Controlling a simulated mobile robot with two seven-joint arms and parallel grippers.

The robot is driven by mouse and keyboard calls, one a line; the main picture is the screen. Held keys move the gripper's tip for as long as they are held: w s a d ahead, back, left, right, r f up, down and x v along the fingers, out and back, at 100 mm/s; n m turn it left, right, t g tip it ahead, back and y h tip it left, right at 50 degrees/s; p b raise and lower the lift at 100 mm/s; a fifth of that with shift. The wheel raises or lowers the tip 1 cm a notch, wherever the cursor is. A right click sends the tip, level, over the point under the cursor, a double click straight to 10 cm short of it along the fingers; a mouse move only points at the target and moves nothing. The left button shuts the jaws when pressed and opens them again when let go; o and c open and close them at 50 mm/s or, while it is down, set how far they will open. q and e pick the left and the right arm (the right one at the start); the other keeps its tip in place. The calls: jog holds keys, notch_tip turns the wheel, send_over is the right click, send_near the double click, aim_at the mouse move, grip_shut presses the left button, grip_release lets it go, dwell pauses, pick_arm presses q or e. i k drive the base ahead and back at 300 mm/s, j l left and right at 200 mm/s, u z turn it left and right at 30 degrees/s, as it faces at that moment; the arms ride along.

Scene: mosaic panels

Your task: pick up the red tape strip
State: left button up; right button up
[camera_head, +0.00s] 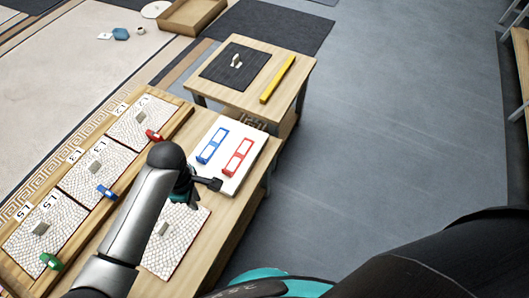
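A red strip-like piece (238,157) with pale areas inside its red outline lies on a white board (228,188) on the wooden table. A similar blue piece (213,146) lies to its left on the same board. My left gripper (212,184) is over the lower left edge of the board, just below the red piece and apart from it in the picture. Its dark fingers are small and partly hidden by the wrist, so I cannot tell whether they are open. My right gripper is out of view.
Patterned panels (84,178) lie in a wooden frame at left, with small red (153,136), blue (106,192) and green (51,261) items on its edge. Another panel (186,222) lies beneath my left arm. A farther table holds a dark mat (221,72) and yellow bar (278,79). Floor at right is clear.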

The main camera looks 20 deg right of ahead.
aim_at(230, 168)
jog(key=z, duration=0.15)
jog(key=l, duration=0.6)
jog(key=i+l+u, duration=0.1)
jog(key=l, duration=0.55)
